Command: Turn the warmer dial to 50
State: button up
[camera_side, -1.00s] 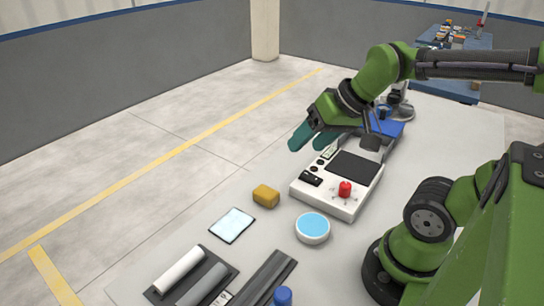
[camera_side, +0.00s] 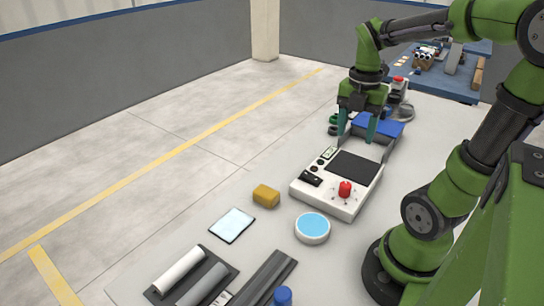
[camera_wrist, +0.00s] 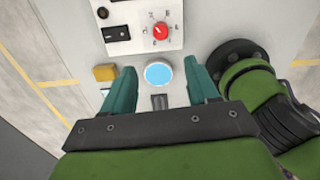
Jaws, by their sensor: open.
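The warmer is a white box (camera_side: 313,195) with a dark plate (camera_side: 354,166) on top, a black switch (camera_side: 312,179) and a red dial (camera_side: 345,188) at its near end. In the wrist view the red dial (camera_wrist: 160,30) sits at the top, ringed by small marks; the numbers are too small to read. My gripper (camera_side: 356,138) points down over the far end of the warmer, its teal fingers apart and empty. In the wrist view my gripper (camera_wrist: 161,78) shows open, with the dial beyond the fingertips and not between them.
A white round dish with a blue top (camera_side: 312,228), a yellow block (camera_side: 266,196) and a light blue pad (camera_side: 232,225) lie near the warmer. Grey and white pipes (camera_side: 180,270) lie in a dark holder at the front. A blue item (camera_side: 378,126) stands behind the warmer.

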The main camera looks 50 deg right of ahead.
aim_at(346, 185)
jog(key=shift+n, duration=0.6)
notch_tip(346, 185, down, 17)
jog(key=shift+a+r, duration=0.1)
jog(key=c, duration=1)
